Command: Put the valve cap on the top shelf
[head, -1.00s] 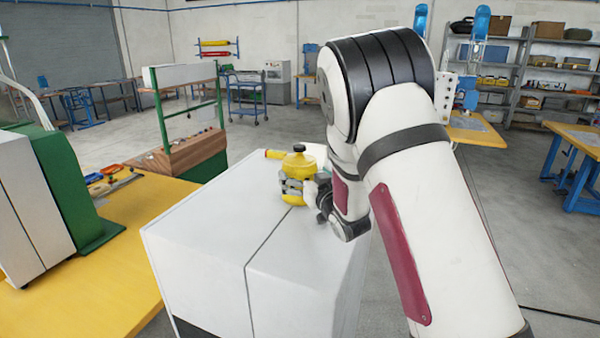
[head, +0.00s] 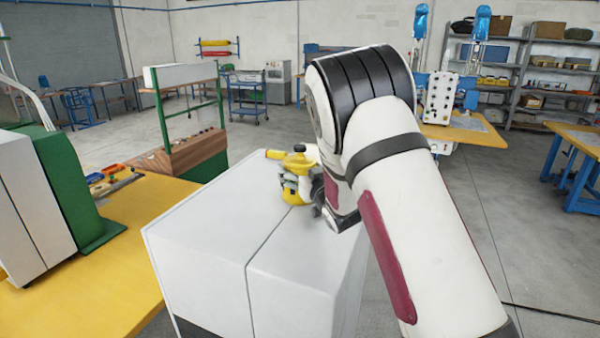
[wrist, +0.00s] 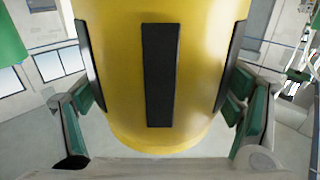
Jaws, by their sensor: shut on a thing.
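A yellow rounded body with a black knob on top, likely the valve cap (head: 296,164), shows in the head view above the far part of the white cabinet top. In the wrist view the yellow body (wrist: 208,60) with black strips fills the middle. My gripper (wrist: 163,100) has a finger with green parts on either side of it and is shut on it. In the head view my arm hides part of the gripper. I cannot tell whether the yellow body touches the cabinet.
The white cabinet (head: 215,240) has a bare near top. A yellow table (head: 90,290) with green-and-white equipment stands left. A green-framed stand (head: 190,150) is behind it. Grey shelving (head: 523,62) with boxes stands far back right; I cannot tell which top shelf is meant.

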